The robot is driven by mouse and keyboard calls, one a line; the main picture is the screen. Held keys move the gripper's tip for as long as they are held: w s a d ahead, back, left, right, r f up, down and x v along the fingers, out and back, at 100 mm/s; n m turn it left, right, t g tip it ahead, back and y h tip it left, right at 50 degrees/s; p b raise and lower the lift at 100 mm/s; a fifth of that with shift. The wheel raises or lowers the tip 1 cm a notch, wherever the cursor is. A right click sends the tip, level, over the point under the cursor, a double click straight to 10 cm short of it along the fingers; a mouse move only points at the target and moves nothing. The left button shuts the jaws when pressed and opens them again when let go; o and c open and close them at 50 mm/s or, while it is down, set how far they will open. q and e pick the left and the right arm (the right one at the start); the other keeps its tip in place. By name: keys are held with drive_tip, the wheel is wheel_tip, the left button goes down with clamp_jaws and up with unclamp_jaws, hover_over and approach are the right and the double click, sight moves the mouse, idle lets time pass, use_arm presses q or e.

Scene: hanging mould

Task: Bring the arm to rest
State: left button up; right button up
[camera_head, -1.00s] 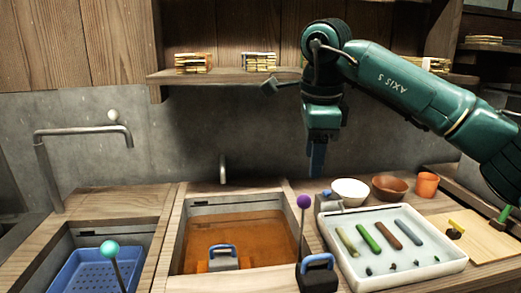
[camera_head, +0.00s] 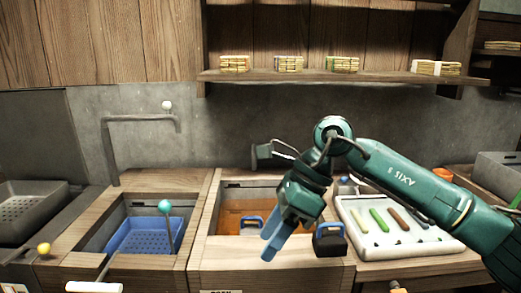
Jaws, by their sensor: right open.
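My right arm (camera_head: 410,185), dark green, comes in from the right and bends down at the wrist. My right gripper (camera_head: 272,243) has blue fingers pointing down and to the left. It is open and empty, in front of the middle basin with orange-brown contents (camera_head: 230,222). It hides part of that basin. My left gripper is not in view.
A blue perforated tray (camera_head: 140,237) sits in the left basin beside a teal-knobbed lever (camera_head: 165,206). A white tray (camera_head: 440,243) with several coloured sticks lies under my right arm. A shelf (camera_head: 300,76) with small stacks runs along the wall.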

drive_tip(key=s+a+m+g+y, duration=0.55)
drive_tip(key=s+a+y, duration=0.35)
drive_tip(key=s+y, duration=0.3)
drive_tip(key=w+d+f+m+t+h, duration=0.25)
drive_tip(key=d+m+t, duration=0.35)
drive_tip(key=m+t, duration=0.85)
drive_tip(key=w+d+f+m+t+h, duration=0.15)
drive_tip(key=d+f+m+t, duration=0.3)
drive_tip(key=m+t, duration=1)
use_arm(q)
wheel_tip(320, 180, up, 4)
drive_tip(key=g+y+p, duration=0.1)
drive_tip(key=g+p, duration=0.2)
drive_tip(key=p, duration=1.2)
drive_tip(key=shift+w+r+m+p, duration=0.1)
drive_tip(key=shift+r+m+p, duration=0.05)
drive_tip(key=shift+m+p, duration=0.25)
use_arm(e)
drive_tip(key=s+d+f+m+g+h, duration=0.9)
drive_tip(key=d+f+m+g+h, duration=0.1)
drive_tip(key=m, duration=0.6)
wheel_tip(320, 180, down, 2)
drive_tip(key=shift+d+g+h, duration=0.3)
drive_tip(key=shift+d+g, duration=0.1)
drive_tip(key=shift+g, duration=0.05)
